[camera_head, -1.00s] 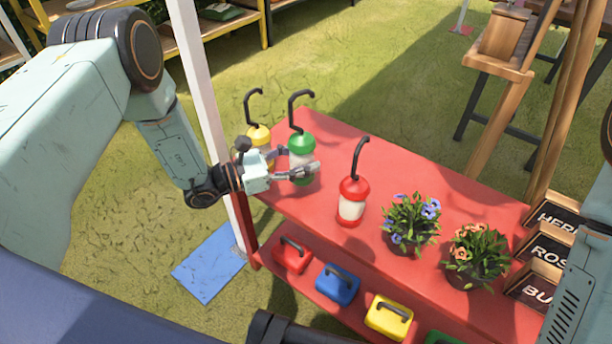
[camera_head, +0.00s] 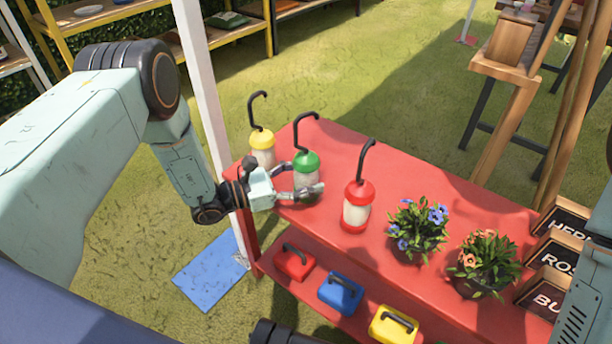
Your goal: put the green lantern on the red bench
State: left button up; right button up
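The green lantern (camera_head: 306,162), with a green cap, pale body and black hook, is upright at the left end of the red bench (camera_head: 330,146). Its base is at or just above the bench top; I cannot tell if it touches. My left gripper (camera_head: 297,180) comes in from the left with its fingers around the pale body, shut on it, one finger crossing the front. Part of the body is hidden by the fingers. My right gripper is not in view; only part of my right arm shows at the right edge.
A yellow lantern (camera_head: 262,143) stands close behind and left, a red lantern (camera_head: 357,208) to the right. Flower pots (camera_head: 417,228) and dark signs (camera_head: 562,222) follow rightward. Small coloured boxes (camera_head: 341,292) sit on the lower shelf. A white post (camera_head: 204,90) rises beside my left forearm.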

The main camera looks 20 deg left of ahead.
pick_arm(q)
jog(key=shift+o, duration=0.4)
jog(key=shift+r, duration=0.1)
jog(key=shift+s+a+r+p, duration=0.1)
jog(key=shift+a+r+p, duration=0.05)
jog(key=shift+p, duration=0.15)
jog(key=p+v, duration=0.2)
jog(key=v, duration=0.9)
jog(key=shift+s+a, duration=0.2)
jog(key=shift+s, duration=0.1)
